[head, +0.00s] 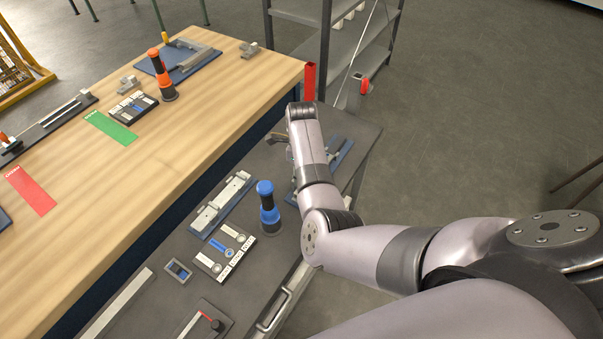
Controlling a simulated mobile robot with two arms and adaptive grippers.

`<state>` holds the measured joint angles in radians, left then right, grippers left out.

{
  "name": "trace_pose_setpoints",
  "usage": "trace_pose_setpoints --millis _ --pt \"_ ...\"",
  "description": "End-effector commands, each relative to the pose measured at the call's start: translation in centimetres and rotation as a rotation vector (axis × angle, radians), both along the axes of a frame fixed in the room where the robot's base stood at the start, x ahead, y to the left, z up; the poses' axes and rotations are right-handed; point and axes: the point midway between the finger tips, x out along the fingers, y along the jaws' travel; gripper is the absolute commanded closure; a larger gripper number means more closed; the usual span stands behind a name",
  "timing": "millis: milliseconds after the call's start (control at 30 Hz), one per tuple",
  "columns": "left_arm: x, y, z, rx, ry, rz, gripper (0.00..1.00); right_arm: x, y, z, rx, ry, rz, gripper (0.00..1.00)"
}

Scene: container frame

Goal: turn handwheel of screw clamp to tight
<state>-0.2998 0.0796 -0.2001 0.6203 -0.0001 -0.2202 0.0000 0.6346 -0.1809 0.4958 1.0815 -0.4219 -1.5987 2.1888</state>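A blue base plate (344,158) with grey metal parts (334,147) lies on the dark workbench, largely covered by my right forearm; this may be the screw clamp. No handwheel can be made out there. My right arm comes in from the right, and its forearm reaches over that plate. Its gripper is hidden behind the arm. My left arm and gripper are not in view. A similar blue plate (158,66) with a grey frame-like part (195,61) lies on the wooden table at the back.
On the dark workbench (143,318) stand a blue-and-black post (268,208), a switch panel (224,252) and a blue rail fixture (222,203). A small grey-brown piece (278,137) lies beside my forearm. The wooden table (100,205) adjoins at left; a shelf (350,40) stands behind.

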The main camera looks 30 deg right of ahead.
Motion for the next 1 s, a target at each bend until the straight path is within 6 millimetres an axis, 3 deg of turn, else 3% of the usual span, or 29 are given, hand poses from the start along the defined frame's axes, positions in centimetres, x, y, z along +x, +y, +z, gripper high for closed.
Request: trace_pose_setpoints --millis 333,367,667,1000 --pt "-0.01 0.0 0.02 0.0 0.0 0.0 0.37 0.2 -0.12 0.23 -0.003 -0.006 -0.003 0.98" --pt "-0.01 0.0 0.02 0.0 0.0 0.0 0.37 0.2 -0.12 0.23 -0.003 -0.006 -0.003 0.7" --pt "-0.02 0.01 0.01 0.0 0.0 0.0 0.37 0.09 -0.04 0.11 -0.002 -0.003 -0.002 0.5" --pt "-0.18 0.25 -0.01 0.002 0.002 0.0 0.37 0.07 0.0 0.35 -0.001 -0.002 -0.001 0.5"
